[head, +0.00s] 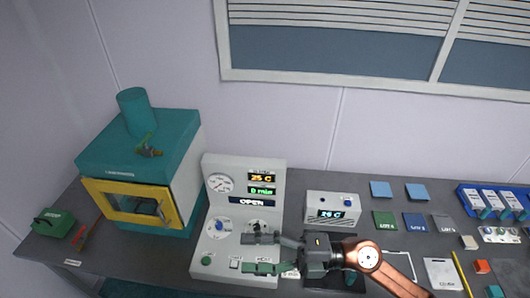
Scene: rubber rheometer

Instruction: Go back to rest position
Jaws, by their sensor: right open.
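My right gripper (262,253) is open and empty, its fingers pointing left. It shows in front of the lower right part of the rheometer's light grey control panel (213,262). The orange-brown arm comes in from the lower right. I cannot tell whether the fingers touch the panel. The panel's displays read "25 C" and "0 min", with "OPEN" below them. A round gauge (220,183), a blue-rimmed knob (219,226) and a green button (206,260) are on the panel. Another dial is partly hidden by the upper finger. My left gripper is not in view.
A teal-topped chamber (140,148) with a yellow-framed door (132,202) stands at the left. A small grey box (333,208) reading "26 C" stands behind my gripper. Colored sheets, a blue rack (495,190) and a clipboard (443,274) crowd the right side.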

